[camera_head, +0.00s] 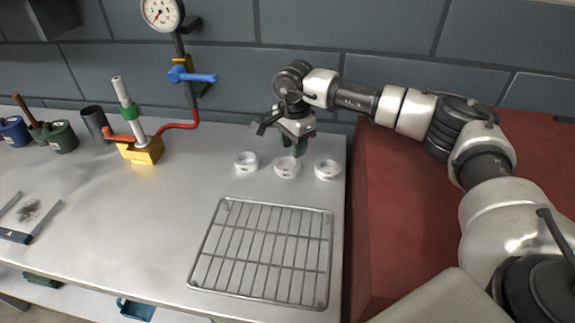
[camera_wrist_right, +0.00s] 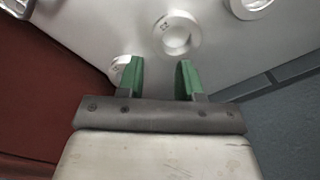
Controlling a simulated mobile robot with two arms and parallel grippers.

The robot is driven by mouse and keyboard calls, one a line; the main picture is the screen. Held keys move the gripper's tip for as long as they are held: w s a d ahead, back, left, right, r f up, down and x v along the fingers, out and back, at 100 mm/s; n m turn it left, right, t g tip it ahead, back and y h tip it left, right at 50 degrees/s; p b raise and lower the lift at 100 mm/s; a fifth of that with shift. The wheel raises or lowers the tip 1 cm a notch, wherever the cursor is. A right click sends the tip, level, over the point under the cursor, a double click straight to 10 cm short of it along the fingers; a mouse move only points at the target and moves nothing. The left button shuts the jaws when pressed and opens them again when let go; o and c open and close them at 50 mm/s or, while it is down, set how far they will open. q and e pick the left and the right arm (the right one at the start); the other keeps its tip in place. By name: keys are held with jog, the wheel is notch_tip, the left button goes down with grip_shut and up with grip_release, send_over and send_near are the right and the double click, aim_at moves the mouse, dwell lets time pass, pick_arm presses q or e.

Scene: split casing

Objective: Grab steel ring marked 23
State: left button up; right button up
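Three pale steel rings lie in a row on the steel bench: a left one (camera_head: 241,167), a middle one (camera_head: 286,174) and a right one (camera_head: 327,176). My right gripper (camera_head: 294,146), with green fingers, is above and just behind the middle ring. In the wrist view the right gripper (camera_wrist_right: 161,66) is open with nothing between its fingers. The middle ring (camera_wrist_right: 178,17) lies ahead of the gap and bears a small mark too small to read. The right ring (camera_wrist_right: 118,69) is partly hidden by a finger. My left gripper is not in view.
A wire rack (camera_head: 329,262) lies in front of the rings. A red block (camera_head: 410,200) stands right of the bench. A yellow-based press (camera_head: 145,151) with a red hose, a gauge (camera_head: 161,14) and several pots are to the left. Tiled wall is close behind.

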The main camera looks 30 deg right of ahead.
aim_at(293, 168)
jog(key=shift+w+f, duration=0.1)
jog(key=shift+f, duration=0.8)
notch_tip(293, 168, down, 4)
jog(key=shift+f+p, duration=0.15)
jog(key=shift+p, duration=0.65)
jog(key=shift+f, duration=0.5)
grip_shut()
